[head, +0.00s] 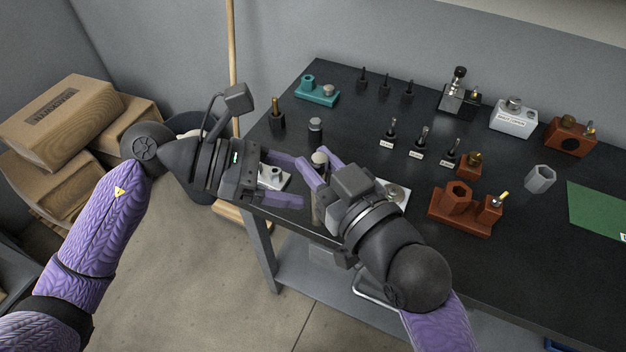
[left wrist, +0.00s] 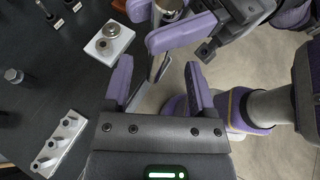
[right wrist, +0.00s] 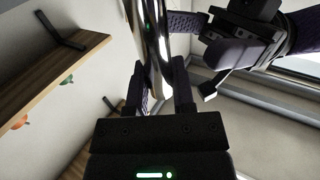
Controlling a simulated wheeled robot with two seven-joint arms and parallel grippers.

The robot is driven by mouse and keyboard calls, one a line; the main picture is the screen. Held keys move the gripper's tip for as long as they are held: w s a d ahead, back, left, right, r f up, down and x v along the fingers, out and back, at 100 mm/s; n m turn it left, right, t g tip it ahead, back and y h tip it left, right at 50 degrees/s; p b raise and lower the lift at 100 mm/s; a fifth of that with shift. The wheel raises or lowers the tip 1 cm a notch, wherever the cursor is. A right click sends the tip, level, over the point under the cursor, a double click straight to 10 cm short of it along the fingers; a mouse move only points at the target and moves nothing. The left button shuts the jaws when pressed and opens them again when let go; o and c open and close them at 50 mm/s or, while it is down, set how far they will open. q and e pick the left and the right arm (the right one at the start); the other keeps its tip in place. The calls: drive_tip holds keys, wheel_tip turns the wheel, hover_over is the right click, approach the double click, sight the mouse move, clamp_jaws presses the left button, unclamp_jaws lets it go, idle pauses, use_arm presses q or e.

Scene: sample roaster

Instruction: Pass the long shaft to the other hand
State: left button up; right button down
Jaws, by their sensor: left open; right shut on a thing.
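The long shaft (head: 319,158) is held upright at the table's near-left edge, its pale round top showing in the head view. My right gripper (head: 320,169) is shut on it. My left gripper (head: 300,183) is open and empty, its fingers pointing toward the shaft from the left. In the left wrist view the metal shaft (left wrist: 157,67) hangs ahead of the open left fingers, the right gripper's fingers around its upper part. In the right wrist view the shiny shaft (right wrist: 152,35) rises between the right fingers. The shaft's lower end is partly hidden.
The dark table (head: 345,120) carries small tools and a teal block (head: 317,91) at the back. Brown holders (head: 460,212) and a grey hexagonal cup (head: 540,178) stand to the right. Cardboard boxes (head: 60,110) and a bin are at left. A white block (head: 274,178) sits behind my left fingers.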

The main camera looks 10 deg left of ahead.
use_arm(q)
drive_tip(key=x, duration=0.4)
drive_tip(key=shift+d, duration=0.2)
clamp_jaws()
drive_tip(key=shift+s, duration=0.1)
idle(1.0)
use_arm(e)
drive_tip(key=shift+c, duration=1.9)
unclamp_jaws()
